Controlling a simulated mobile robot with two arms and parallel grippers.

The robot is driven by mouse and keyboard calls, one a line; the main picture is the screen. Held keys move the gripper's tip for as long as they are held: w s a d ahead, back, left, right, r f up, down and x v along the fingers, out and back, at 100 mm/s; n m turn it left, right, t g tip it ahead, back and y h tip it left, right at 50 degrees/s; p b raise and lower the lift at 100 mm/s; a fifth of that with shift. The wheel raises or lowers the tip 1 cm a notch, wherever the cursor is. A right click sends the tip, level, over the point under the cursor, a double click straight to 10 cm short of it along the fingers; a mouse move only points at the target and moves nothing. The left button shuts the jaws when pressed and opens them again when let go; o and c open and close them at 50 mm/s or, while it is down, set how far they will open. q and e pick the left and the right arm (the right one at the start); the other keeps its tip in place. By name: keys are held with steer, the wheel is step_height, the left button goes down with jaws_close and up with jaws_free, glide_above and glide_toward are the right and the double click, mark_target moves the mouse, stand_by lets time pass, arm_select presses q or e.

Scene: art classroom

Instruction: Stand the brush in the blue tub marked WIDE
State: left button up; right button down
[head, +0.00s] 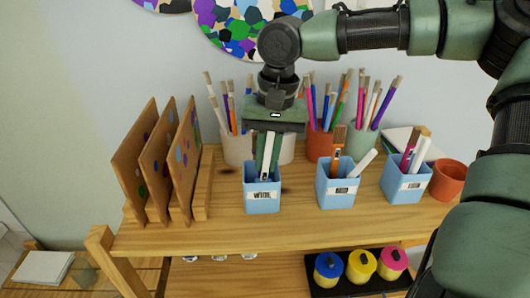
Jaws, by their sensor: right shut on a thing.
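The blue tub marked WIDE (262,199) stands upright on the wooden shelf, left of two other blue tubs. My right gripper (267,172) comes down from above, directly over this tub, with its fingertips at or inside the mouth. It is shut on the brush (267,157), of which only a pale strip shows between the green fingers. The brush's lower end is hidden by the fingers and the tub wall, so I cannot tell whether it touches the bottom. My left gripper is not in view.
A middle blue tub (336,195) and a right blue tub (403,187) hold brushes and white sticks. Pots of brushes stand behind. Upright wooden boards (158,165) are at left, a terracotta pot (447,182) at right. The shelf front (225,236) is clear.

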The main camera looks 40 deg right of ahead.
steer(key=shift+f, duration=0.25)
steer(key=c, duration=1.4)
jaws_free()
steer(key=shift+o, duration=0.2)
steer(key=shift+r, duration=0.1)
steer(key=r, duration=0.2)
steer(key=r+b, duration=0.1)
steer(key=r, duration=0.2)
steer(key=r+b, duration=0.1)
steer(key=r, duration=0.1)
steer(key=shift+s+d+r, duration=0.3)
steer(key=shift+d, duration=0.1)
